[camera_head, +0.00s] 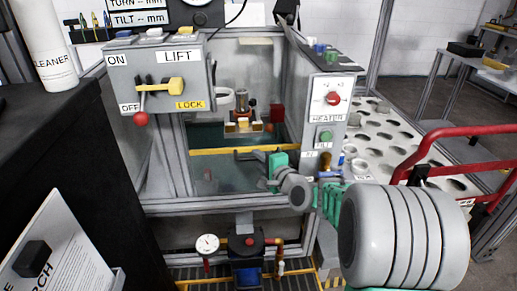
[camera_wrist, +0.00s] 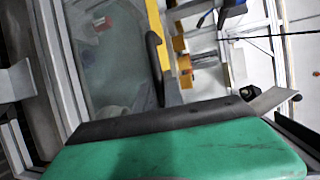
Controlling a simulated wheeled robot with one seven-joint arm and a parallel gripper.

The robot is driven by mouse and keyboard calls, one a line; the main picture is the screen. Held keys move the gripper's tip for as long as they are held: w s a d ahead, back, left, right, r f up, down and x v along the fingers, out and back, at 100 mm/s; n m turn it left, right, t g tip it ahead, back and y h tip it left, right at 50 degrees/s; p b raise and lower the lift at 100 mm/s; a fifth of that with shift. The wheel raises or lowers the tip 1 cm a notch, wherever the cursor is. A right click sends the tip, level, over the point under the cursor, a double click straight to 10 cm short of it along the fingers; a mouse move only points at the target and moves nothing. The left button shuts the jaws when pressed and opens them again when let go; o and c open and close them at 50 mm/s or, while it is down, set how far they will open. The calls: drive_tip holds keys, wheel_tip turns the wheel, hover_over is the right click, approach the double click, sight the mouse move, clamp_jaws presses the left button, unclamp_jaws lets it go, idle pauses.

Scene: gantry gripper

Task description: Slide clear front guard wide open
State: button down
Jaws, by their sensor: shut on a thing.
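The clear front guard (camera_head: 215,175) is a see-through panel with a yellow strip (camera_head: 230,151) along its upper edge, in the grey frame of the machine. The strip lies across the opening at about mid-height. In the wrist view the guard (camera_wrist: 105,65) shows as a hazy pane, with the yellow strip (camera_wrist: 155,25) and a dark curved handle (camera_wrist: 153,55) beside it. My gripper (camera_head: 245,156) is at the right part of the strip and is shut on the handle. The contact is partly hidden behind the green and black finger (camera_wrist: 165,115).
A HEATER panel (camera_head: 328,110) is close right of my gripper. A red rail (camera_head: 440,135) and a white perforated table (camera_head: 385,135) are at the right. A gauge (camera_head: 207,243) is below.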

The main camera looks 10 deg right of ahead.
drive_tip(key=b, duration=0.8)
approach(252, 186)
drive_tip(key=x, duration=0.5)
drive_tip(key=shift+s+f, duration=0.1)
drive_tip(key=c, duration=1.5)
unclamp_jaws()
drive_tip(key=shift+o, duration=0.2)
drive_tip(key=p+v, duration=0.1)
drive_tip(key=v, duration=0.6)
drive_tip(key=shift+s+d+p, duration=0.15)
drive_tip(key=shift+s+p, duration=0.2)
drive_tip(key=shift+p, duration=0.05)
drive_tip(key=shift+r, duration=0.2)
